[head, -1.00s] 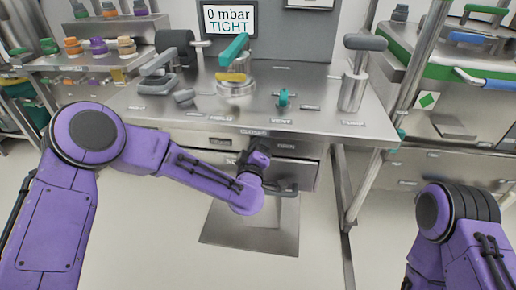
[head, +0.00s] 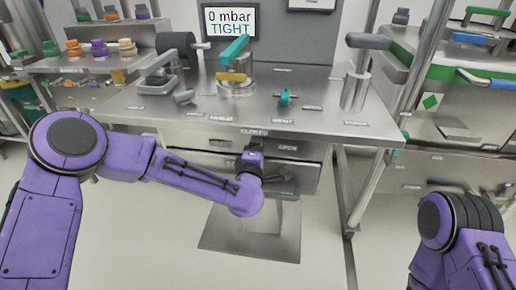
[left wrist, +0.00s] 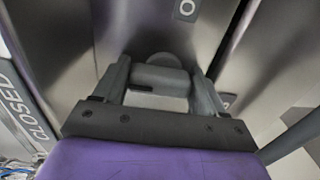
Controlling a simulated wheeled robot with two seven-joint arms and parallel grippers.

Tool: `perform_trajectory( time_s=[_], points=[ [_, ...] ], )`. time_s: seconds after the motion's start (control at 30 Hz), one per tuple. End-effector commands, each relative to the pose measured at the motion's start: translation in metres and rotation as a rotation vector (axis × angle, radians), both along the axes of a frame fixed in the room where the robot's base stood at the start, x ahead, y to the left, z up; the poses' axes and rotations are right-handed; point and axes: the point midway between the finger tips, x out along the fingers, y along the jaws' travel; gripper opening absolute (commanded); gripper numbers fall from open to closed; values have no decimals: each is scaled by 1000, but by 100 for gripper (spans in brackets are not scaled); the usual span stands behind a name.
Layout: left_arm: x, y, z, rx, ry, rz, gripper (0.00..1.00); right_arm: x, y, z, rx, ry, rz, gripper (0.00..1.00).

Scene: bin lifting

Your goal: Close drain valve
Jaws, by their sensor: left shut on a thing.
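The drain valve is on the bench's front panel, below the labels CLOSED (head: 254,131) and OPEN (head: 287,148). My left gripper (head: 252,150) is at this panel, just under the CLOSED label. In the left wrist view, my left gripper (left wrist: 162,88) is shut on the grey valve handle (left wrist: 160,78), with one finger on each side of it. The CLOSED label (left wrist: 25,110) shows there at the left edge. In the head view my wrist hides most of the handle. Only part of my right arm shows at the lower right; its gripper is out of view.
The steel bench (head: 320,112) carries a turquoise-handled lever (head: 234,50), a small turquoise valve (head: 284,97) and a grey-handled post (head: 356,85). A screen (head: 229,20) reads 0 mbar TIGHT. A metal plate (head: 250,235) lies below. A bench leg (head: 345,190) stands to the right.

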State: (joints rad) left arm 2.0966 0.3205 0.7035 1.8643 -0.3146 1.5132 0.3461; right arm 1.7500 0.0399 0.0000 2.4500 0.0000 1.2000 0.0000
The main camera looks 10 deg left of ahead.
Motion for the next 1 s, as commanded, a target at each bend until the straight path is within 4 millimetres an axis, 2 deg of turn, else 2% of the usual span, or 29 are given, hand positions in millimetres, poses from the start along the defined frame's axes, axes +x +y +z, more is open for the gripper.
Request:
perform_trajectory(
  time_s=[0.4,0.43,0.47,0.5,0.8,0.87,1.0],
  points=[
    [-1,-1,-1,-8,4,-1,40,0,0,0,0,0,0,43],
    [-1,-1,-2,-8,4,-1,77,0,0,0,0,0,0,43],
    [-1,-1,-1,-8,4,-1,87,0,0,0,0,0,0,43],
    [-1,-1,-1,-8,3,-1,92,0,0,0,0,0,0,43],
    [-4,-1,0,-7,2,-1,92,0,0,0,0,0,0,43],
    [-11,-1,0,-6,1,-3,92,0,0,0,0,0,0,43],
    [-43,-2,-1,-4,3,-5,92,0,0,0,0,0,0,43]
  ],
)
